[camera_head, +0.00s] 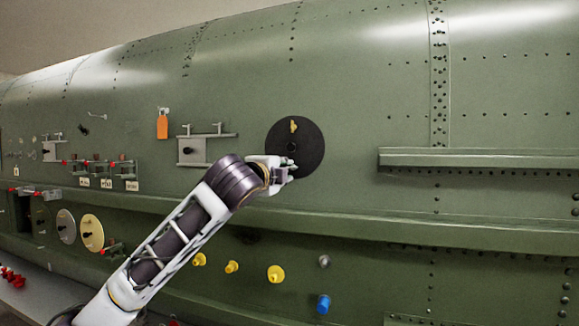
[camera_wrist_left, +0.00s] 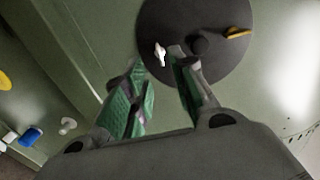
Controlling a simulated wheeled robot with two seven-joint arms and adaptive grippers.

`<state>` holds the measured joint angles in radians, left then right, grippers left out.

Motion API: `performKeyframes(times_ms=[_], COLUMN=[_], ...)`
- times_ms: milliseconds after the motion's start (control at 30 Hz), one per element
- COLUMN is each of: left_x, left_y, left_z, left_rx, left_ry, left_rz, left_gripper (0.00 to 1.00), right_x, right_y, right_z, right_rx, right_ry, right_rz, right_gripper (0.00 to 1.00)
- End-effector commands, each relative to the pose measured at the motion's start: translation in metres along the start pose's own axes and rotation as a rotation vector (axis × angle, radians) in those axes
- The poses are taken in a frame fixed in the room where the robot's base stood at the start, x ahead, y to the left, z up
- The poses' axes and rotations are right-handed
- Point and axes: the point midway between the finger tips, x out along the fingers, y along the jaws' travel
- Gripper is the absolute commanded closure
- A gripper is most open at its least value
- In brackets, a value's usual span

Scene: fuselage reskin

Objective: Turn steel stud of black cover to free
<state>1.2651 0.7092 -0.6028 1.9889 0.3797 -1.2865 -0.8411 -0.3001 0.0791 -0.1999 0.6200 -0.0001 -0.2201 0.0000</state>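The black cover (camera_head: 309,142) is a round disc on the green fuselage skin; it also shows in the left wrist view (camera_wrist_left: 222,70). It carries a dark centre knob (camera_wrist_left: 200,45) and a yellow stud (camera_wrist_left: 238,33), with the yellow stud upright near the top in the head view (camera_head: 293,126). A small pale steel stud (camera_wrist_left: 160,54) shows near the cover's edge in the left wrist view. My left gripper (camera_head: 286,169) is at the lower part of the cover. Its fingers (camera_wrist_left: 158,66) are apart, with the stud just beyond and between their tips; contact cannot be told.
A green ledge (camera_head: 450,157) juts out at right, and a long rail (camera_head: 400,229) runs below the cover. Yellow knobs (camera_head: 276,274) and a blue one (camera_head: 323,304) sit lower. A bracket panel (camera_head: 192,151) and orange tag (camera_head: 162,127) are at left.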

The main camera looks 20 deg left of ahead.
Motion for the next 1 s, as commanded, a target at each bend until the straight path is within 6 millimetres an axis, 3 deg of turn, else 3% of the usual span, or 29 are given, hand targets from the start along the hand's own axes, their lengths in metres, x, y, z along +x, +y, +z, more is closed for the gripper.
performKeyframes(times_ms=[500,1000], left_x=[0.059,0.071], left_y=[-0.001,0.001], left_z=[0.000,0.000], left_rx=[0.000,0.001], left_ry=[0.000,0.000], left_rz=[0.002,0.001], left_gripper=[0.74,0.74], right_x=[-0.020,-0.022], right_y=[0.001,0.002], right_z=[-0.001,-0.002], right_rx=[-0.001,-0.001], right_ry=[0.000,0.000], right_rz=[0.001,0.001], right_gripper=[0.60,0.60])
